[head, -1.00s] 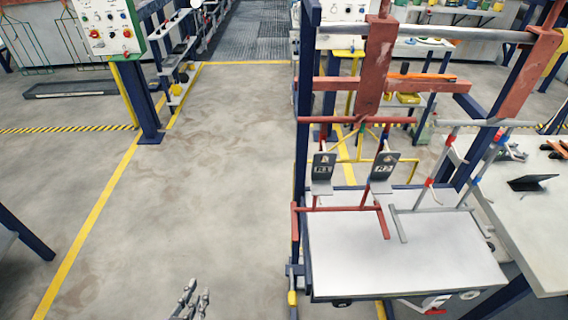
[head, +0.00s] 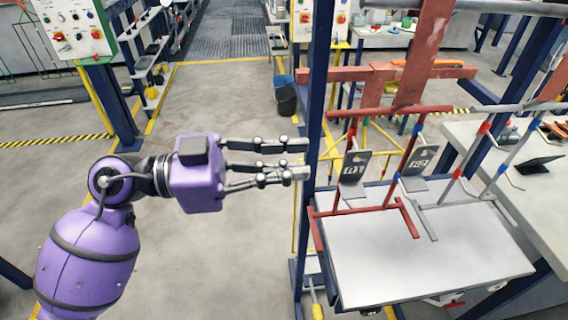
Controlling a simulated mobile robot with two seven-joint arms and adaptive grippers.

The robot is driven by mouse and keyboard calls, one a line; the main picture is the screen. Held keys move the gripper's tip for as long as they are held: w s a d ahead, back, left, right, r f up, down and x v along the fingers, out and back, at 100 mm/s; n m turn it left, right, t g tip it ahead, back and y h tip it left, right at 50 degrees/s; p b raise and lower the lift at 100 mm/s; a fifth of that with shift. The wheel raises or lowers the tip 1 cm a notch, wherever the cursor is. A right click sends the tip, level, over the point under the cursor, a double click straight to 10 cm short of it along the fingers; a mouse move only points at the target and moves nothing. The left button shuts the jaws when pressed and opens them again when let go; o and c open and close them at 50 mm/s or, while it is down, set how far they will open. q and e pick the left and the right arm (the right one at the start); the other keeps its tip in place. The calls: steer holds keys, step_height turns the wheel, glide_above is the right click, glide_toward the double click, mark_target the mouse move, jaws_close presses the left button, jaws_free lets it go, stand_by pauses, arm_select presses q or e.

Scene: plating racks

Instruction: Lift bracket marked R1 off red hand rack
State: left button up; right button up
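The bracket marked R1 (head: 353,168) is a dark grey plate with a pale label. It hangs upright on the left side of the red hand rack (head: 366,210), above the white table. My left gripper (head: 304,159) is left of the bracket and apart from it, its fingers pointing right. The fingers are spread with an empty gap between them, and the tips are by the dark blue post. How the bracket is hooked on the rack is too small to tell. My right gripper is not in view.
A second grey bracket (head: 419,168), marked R2, hangs just right of R1. The blue post (head: 316,100) stands between my gripper and the bracket. A grey rack (head: 462,203) stands right of the red one. The white table top (head: 430,262) is clear in front.

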mark_target(346, 157)
arm_select(q)
steer(key=d, duration=0.7)
steer(key=shift+w, duration=0.15)
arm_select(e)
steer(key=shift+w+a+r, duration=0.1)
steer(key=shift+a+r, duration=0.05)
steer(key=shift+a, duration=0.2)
arm_select(q)
jaws_close()
steer(key=shift+r+p, duration=0.15)
steer(key=shift+p, duration=0.2)
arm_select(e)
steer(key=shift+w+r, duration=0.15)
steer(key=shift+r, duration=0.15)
arm_select(q)
steer(key=shift+r+p, duration=0.45)
steer(key=shift+p, duration=0.2)
steer(key=shift+s, duration=0.2)
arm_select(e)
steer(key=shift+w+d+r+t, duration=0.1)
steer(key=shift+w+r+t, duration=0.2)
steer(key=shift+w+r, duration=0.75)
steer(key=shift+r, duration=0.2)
